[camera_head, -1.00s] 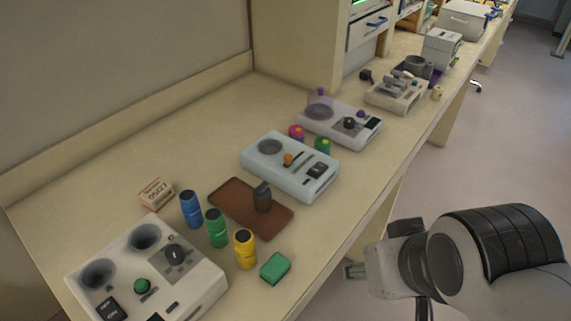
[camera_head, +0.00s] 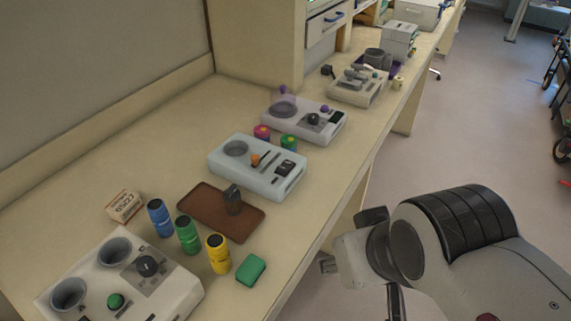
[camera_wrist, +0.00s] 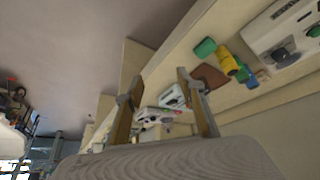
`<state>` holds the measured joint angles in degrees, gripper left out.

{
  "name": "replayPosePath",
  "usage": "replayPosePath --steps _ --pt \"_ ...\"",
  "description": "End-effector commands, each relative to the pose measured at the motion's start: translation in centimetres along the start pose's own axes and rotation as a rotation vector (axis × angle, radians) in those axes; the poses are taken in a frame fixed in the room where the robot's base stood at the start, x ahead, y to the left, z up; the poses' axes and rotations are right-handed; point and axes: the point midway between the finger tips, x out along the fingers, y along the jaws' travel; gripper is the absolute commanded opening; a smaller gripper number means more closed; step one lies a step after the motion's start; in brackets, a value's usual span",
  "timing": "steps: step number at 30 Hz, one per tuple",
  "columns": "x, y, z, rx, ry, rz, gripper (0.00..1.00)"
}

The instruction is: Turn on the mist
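None of the devices is readably marked as the mist. A pale blue device (camera_head: 258,167) in the middle of the bench has a round grille, an orange lever (camera_head: 255,159) in a slot and a dark switch panel. Behind it, a white device (camera_head: 305,120) has a dark knob (camera_head: 312,119) and a clear purplish dome. At the front left, a larger white device (camera_head: 120,280) has two round wells, a dark knob (camera_head: 147,266) and a green button (camera_head: 115,301). My gripper (camera_wrist: 158,82) is open and empty, fingers apart. In the head view it is right of the bench, touching nothing.
Blue, green and yellow bottles (camera_head: 218,254), a small carton (camera_head: 124,206) and a green block (camera_head: 251,269) stand near the front. A brown tray (camera_head: 195,213) holds a dark object. Another device (camera_head: 357,86) stands farther back. Free floor lies right of the bench edge.

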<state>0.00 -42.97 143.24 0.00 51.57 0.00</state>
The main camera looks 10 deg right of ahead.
Motion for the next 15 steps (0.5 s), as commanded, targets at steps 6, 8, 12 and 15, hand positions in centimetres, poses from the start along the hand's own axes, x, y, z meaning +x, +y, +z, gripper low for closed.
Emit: replayPosePath --steps 6,8,12,15 --pt "0.1 0.3 0.0 0.012 -0.005 0.006 0.0" --pt "0.3 0.5 0.1 0.019 -0.015 0.01 0.0" --pt "1.1 1.0 0.3 0.04 -0.051 0.02 0.0" --pt "1.7 1.5 0.3 0.058 -0.08 0.028 0.0"
